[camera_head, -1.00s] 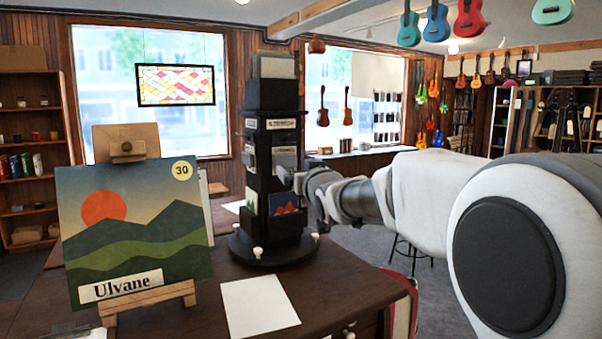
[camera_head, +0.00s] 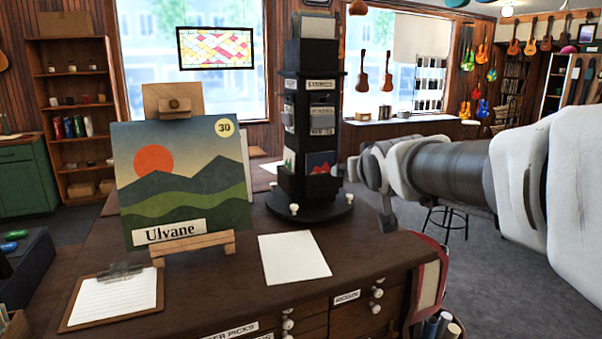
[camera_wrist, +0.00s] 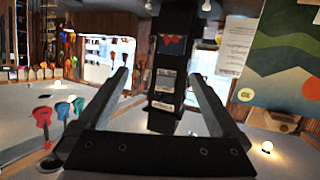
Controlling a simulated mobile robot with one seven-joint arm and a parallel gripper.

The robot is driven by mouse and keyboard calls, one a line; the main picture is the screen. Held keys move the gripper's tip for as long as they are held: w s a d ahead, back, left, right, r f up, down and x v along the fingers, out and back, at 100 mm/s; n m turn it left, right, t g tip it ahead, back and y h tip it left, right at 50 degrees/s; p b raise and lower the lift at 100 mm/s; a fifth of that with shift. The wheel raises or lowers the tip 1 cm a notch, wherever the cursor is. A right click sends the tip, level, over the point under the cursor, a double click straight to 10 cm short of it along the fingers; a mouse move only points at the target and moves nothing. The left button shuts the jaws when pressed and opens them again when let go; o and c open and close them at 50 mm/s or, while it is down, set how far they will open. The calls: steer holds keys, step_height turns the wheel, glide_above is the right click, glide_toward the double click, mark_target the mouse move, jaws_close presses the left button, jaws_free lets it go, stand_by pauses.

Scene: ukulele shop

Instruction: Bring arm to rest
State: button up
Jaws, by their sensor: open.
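My gripper (camera_wrist: 160,95) is open and empty in the wrist view, its two dark fingers spread wide. The black display rack (camera_wrist: 172,65) shows between and beyond the fingers, apart from them. In the head view my arm reaches in from the right, and its gripper end (camera_head: 383,190) is seen side-on just right of the rack (camera_head: 300,130). The fingers are hard to make out there. The rack stands upright on the dark wooden counter (camera_head: 215,290) and holds several cards in its pockets.
A painting labelled Ulvane (camera_head: 185,185) stands on a small easel left of the rack. A white sheet (camera_head: 293,258) and a clipboard (camera_head: 118,297) lie on the counter. A stool (camera_head: 447,218) stands behind my arm. Open floor (camera_head: 480,275) lies right of the counter.

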steer(key=s+d+f+g, duration=0.1)
steer(key=s+f+g, duration=0.3)
steer(key=s, duration=1.1)
steer(key=s+f+g, duration=0.4)
steer(key=s+f, duration=0.7)
steer(key=s, duration=0.3)
steer(key=shift+s+d+m+p, duration=0.35)
steer(key=shift+d+m+p, duration=0.05)
